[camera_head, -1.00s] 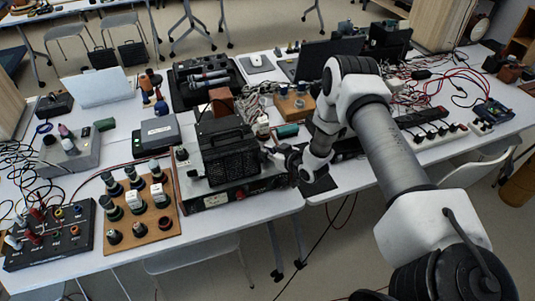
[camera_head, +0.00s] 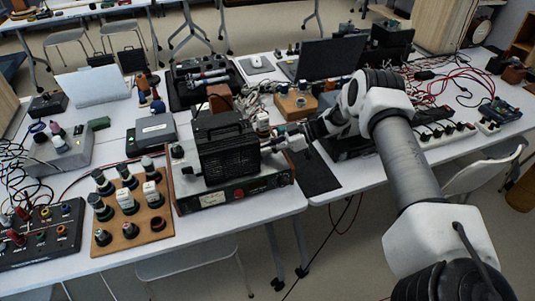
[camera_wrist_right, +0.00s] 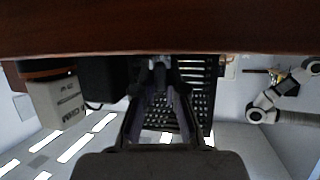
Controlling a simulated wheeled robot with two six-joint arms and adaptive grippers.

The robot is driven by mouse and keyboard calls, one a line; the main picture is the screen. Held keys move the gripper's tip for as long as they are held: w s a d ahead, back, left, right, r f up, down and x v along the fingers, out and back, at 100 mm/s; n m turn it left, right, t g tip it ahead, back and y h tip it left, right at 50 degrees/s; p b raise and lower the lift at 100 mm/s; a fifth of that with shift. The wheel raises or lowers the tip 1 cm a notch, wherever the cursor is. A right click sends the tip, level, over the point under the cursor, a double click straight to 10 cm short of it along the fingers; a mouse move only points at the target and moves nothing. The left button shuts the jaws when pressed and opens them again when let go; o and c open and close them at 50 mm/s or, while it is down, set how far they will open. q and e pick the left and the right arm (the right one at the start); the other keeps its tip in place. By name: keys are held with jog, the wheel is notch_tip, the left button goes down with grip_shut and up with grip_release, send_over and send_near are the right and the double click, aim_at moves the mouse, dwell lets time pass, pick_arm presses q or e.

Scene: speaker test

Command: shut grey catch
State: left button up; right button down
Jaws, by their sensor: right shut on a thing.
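The black grille-fronted speaker unit (camera_head: 228,150) stands on a low instrument box (camera_head: 235,194) with a red knob, near the table's front edge. My right gripper (camera_head: 300,138) reaches in from the right, level with the speaker's right side. In the right wrist view, its fingers (camera_wrist_right: 160,85) run up beside a black grille and close on a small grey part at their tips, which I take for the grey catch. The fingers hide most of it, so I cannot tell its position. My left gripper is not in view.
A wooden board with several knobs and switches (camera_head: 131,225) lies left of the instrument box. A dark mat (camera_head: 316,176) lies to its right. A laptop (camera_head: 330,57) stands behind, with cables and power strips (camera_head: 445,134) at the right.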

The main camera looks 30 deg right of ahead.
jog(key=shift+f+n+g+y+b, duration=0.2)
jog(key=shift+n+g+y+b, duration=0.3)
jog(key=shift+n+g+b, duration=0.6)
jog(key=shift+r+n+g+b, duration=0.15)
jog(key=shift+n+g+b, duration=0.25)
jog(key=shift+g+b, duration=0.15)
jog(key=shift+r, duration=0.1)
jog(key=c, duration=1.2)
grip_release()
jog(key=shift+c, duration=0.2)
jog(key=v, duration=1.2)
